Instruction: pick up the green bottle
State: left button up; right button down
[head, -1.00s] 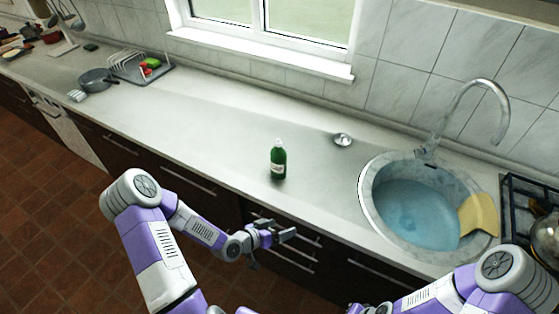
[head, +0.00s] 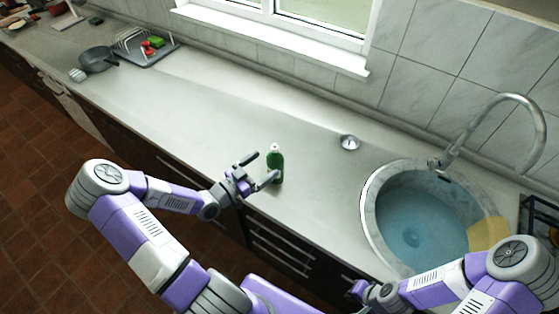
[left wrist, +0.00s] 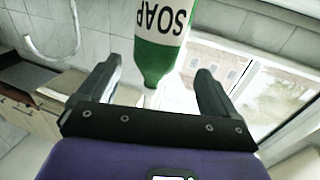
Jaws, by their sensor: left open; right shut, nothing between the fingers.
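The green bottle (head: 275,167) stands upright on the counter in the head view. It has a pale cap. In the left wrist view the bottle (left wrist: 156,58) appears upside down, with a white label reading SOAP, and lies in line with the gap between my fingers. My left gripper (head: 264,169) is open beside the bottle, on its left in the head view, with its fingers pointing at it. In the left wrist view its fingers (left wrist: 158,70) are spread. My right gripper (head: 358,290) is shut and empty, low in the head view near the counter's front edge.
A round sink (head: 370,215) with water and a tap (head: 545,130) is to the right. A small metal strainer (head: 349,142) lies behind the bottle. A pan (head: 97,58) and dish rack (head: 148,50) stand far left. The counter (head: 190,110) between is clear.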

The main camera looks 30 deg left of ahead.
aim_at(269, 164)
pick_arm(q)
jog(key=shift+w+d, duration=0.25)
jog(key=shift+d, duration=0.05)
jog(key=x, duration=0.2)
jog(key=f+x, duration=0.1)
jog(key=x, duration=0.1)
jog(key=shift+w+d, duration=0.2)
jog(key=shift+w, duration=0.15)
jog(key=shift+r, duration=0.1)
jog(key=c, duration=1.2)
jog(key=shift+r, duration=0.1)
jog(key=shift+c, duration=0.2)
